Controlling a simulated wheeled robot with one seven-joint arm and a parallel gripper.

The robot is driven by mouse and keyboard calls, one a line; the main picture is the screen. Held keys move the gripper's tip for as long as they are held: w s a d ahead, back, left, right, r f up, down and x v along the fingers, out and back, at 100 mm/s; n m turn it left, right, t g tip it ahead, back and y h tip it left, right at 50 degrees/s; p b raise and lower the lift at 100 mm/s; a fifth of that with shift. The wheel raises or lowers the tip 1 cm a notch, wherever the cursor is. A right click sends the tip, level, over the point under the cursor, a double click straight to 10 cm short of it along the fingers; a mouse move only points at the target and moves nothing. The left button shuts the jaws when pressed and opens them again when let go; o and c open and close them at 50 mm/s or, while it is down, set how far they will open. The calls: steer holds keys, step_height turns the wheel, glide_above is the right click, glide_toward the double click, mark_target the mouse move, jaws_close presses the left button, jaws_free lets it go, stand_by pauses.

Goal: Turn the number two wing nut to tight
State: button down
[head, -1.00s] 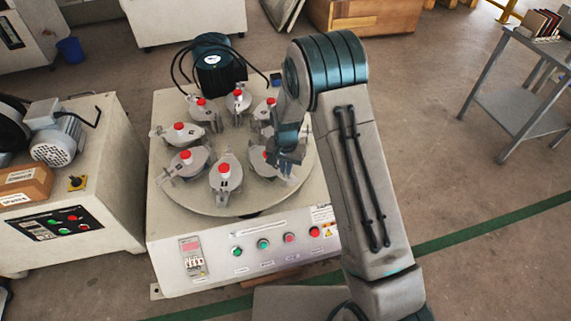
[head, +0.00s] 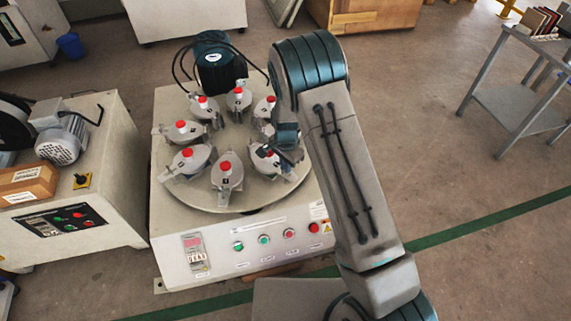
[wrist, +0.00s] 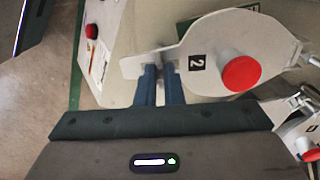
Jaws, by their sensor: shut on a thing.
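The number two jar (wrist: 225,50) shows in the wrist view as a grey lid with a black "2" label (wrist: 197,62) and a red knob (wrist: 241,73). A flat grey arm of its clamp reaches left to my fingertips. My gripper (wrist: 159,71) has its two blue fingers close together at that end, shut on the wing nut, which is mostly hidden between them. In the head view the number two jar (head: 262,157) stands at the right front of the round turntable (head: 255,200), partly covered by my wrist.
Several similar red-knobbed jars ring the turntable, one close by at the lower right of the wrist view (wrist: 308,125). A dark motor (head: 215,62) stands behind. A control panel with buttons (head: 265,240) is at the machine's front. Open floor lies right.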

steer(key=c, duration=1.6)
jaws_free()
steer(key=shift+o, duration=0.2)
step_height(320, 180, up, 14)
steer(key=p, duration=0.4)
steer(key=shift+f, duration=0.1)
